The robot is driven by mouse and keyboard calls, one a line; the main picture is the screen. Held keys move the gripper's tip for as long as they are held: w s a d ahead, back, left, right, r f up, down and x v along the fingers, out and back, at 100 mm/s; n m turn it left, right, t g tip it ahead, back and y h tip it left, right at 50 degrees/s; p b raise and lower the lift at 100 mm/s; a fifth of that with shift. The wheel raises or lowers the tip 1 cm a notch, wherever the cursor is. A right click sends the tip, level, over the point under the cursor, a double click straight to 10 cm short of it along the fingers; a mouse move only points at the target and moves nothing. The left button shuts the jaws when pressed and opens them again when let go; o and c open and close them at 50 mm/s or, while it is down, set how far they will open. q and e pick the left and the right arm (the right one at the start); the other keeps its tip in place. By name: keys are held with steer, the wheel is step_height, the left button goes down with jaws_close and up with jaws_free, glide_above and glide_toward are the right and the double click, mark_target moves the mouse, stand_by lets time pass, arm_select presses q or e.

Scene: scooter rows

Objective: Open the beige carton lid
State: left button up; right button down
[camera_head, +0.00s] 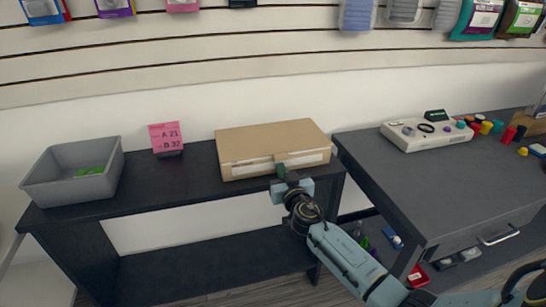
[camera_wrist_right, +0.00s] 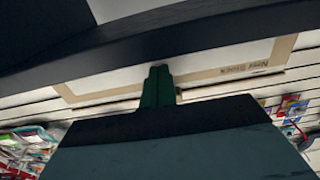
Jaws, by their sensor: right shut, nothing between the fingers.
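The beige carton (camera_head: 271,141) sits on the black shelf table, with its lid down and flat. A white label strip (camera_head: 247,168) runs along its front. My right gripper (camera_head: 281,168) is at the carton's front face, right of its middle, with its green fingers shut and empty. In the right wrist view the shut fingers (camera_wrist_right: 157,86) are in front of the carton's pale front (camera_wrist_right: 220,70), which carries printed text. Whether the fingertips touch the carton I cannot tell. My left gripper is not in view.
A grey bin (camera_head: 72,178) with a green item stands at the table's left end. A pink sign (camera_head: 166,138) stands between bin and carton. A dark counter (camera_head: 440,185) at the right holds a white device (camera_head: 427,133) and several coloured caps.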

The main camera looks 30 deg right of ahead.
mark_target(283, 147)
steer(key=shift+r+p, duration=1.1)
steer(key=shift+r, duration=0.4)
steer(key=shift+w+r+p, duration=0.2)
steer(key=shift+r+p, duration=1.85)
steer(key=shift+r, duration=0.35)
steer(key=shift+w+d+r+p, duration=0.1)
steer(key=shift+w+r+p, duration=0.15)
steer(key=shift+r+p, duration=0.8)
steer(key=shift+w+d+r+p, duration=0.1)
steer(key=shift+w+r+p, duration=0.1)
steer(key=shift+r+p, duration=0.85)
steer(key=shift+r, duration=0.45)
